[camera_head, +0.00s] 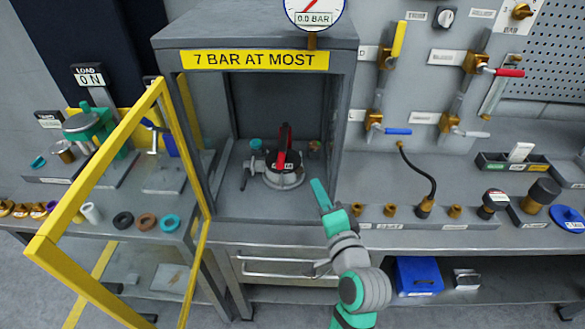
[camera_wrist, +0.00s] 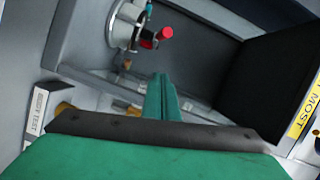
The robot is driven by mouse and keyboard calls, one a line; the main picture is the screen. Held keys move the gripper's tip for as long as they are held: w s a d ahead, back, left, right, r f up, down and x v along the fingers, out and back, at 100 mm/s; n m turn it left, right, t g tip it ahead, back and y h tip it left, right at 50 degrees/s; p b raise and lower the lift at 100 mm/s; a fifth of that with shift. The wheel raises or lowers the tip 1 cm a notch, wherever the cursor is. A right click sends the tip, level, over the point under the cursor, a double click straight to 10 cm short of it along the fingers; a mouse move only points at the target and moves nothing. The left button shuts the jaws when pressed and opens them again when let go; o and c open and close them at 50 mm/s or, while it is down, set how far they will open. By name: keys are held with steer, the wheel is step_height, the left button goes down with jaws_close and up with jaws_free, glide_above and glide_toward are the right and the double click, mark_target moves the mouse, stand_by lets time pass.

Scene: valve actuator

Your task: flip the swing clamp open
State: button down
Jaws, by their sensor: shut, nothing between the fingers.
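The valve actuator (camera_head: 284,178), a round grey body with a black top, stands inside the open test cabinet. A red bar (camera_head: 285,137) rises upright from its top; I take it for the swing clamp's arm or handle. In the wrist view the grey body (camera_wrist: 124,27) is at the top, with a red-ended part (camera_wrist: 165,33) to its right. My gripper (camera_head: 317,186) is shut and empty, in front and to the right of the actuator, apart from it. Its green fingers also show together in the wrist view (camera_wrist: 161,82), below the red end. The clamp's hinge is too small to make out.
The cabinet (camera_head: 343,125) has side walls and a roof bearing a yellow sign (camera_head: 254,60). Its yellow-framed door (camera_head: 100,160) stands open to the left. A gauge (camera_head: 314,10) above reads 0.0 bar. Brass fittings (camera_head: 390,210) line the bench at right.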

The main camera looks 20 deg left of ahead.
steer(key=w+a+f, duration=0.1)
steer(key=w+a, duration=0.6)
steer(key=a, duration=0.2)
steer(key=shift+f, duration=0.35)
steer(key=shift+w, duration=0.1)
stand_by(0.3)
